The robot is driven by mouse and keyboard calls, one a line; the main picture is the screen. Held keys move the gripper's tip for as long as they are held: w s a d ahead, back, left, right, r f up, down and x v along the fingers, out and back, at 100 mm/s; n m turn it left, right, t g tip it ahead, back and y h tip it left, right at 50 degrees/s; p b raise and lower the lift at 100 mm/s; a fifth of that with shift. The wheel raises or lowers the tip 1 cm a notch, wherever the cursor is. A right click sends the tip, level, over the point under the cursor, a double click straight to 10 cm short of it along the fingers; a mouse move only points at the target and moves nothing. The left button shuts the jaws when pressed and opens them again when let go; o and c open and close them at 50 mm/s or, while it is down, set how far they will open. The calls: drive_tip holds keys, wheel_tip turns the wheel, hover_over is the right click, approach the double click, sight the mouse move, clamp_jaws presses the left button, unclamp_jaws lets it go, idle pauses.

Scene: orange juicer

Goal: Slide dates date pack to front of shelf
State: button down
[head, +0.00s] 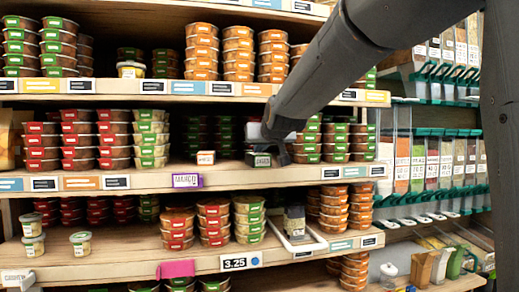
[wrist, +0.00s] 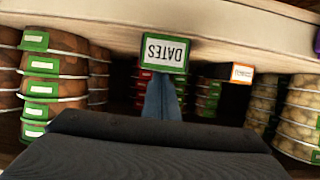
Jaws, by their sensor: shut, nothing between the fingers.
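The dates pack (head: 262,159) is a small box with a green-bordered label on the middle shelf, in a gap between tub stacks. It also shows in the wrist view (wrist: 165,50), upside down, with its label reading DATES, close to the shelf's front board. My gripper (wrist: 163,84) is shut and empty. Its narrow blue-grey fingers reach the pack's upper edge, and the label face hides where they end. I cannot tell whether they touch it. In the head view my gripper (head: 270,143) is just above the pack, partly hidden by my arm.
A small orange-labelled pack (head: 206,157) stands left of the dates pack in the head view. Green-labelled tubs (head: 335,142) stand to the right, tub stacks (head: 151,138) to the left. A purple tag (head: 187,181) hangs on the shelf edge. The shelf above is close over my gripper.

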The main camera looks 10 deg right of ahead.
drive_tip(key=shift+f, duration=0.7)
drive_tip(key=shift+r+p, duration=0.55)
drive_tip(key=shift+r, duration=0.25)
drive_tip(key=shift+s+r, duration=0.1)
drive_tip(key=shift+s, duration=0.05)
drive_tip(key=s+b, duration=0.2)
drive_tip(key=s, duration=0.9)
drive_tip(key=s+f+g, duration=0.3)
drive_tip(key=f+g, duration=0.1)
drive_tip(key=f, duration=1.3)
drive_tip(key=s+f+g, duration=0.4)
drive_tip(key=s+f, duration=0.6)
drive_tip(key=f, duration=0.3)
drive_tip(key=s+f+g, duration=0.5)
drive_tip(key=s+f, duration=0.6)
drive_tip(key=f, duration=0.2)
drive_tip(key=shift+p, duration=0.35)
drive_tip(key=shift+a, duration=0.1)
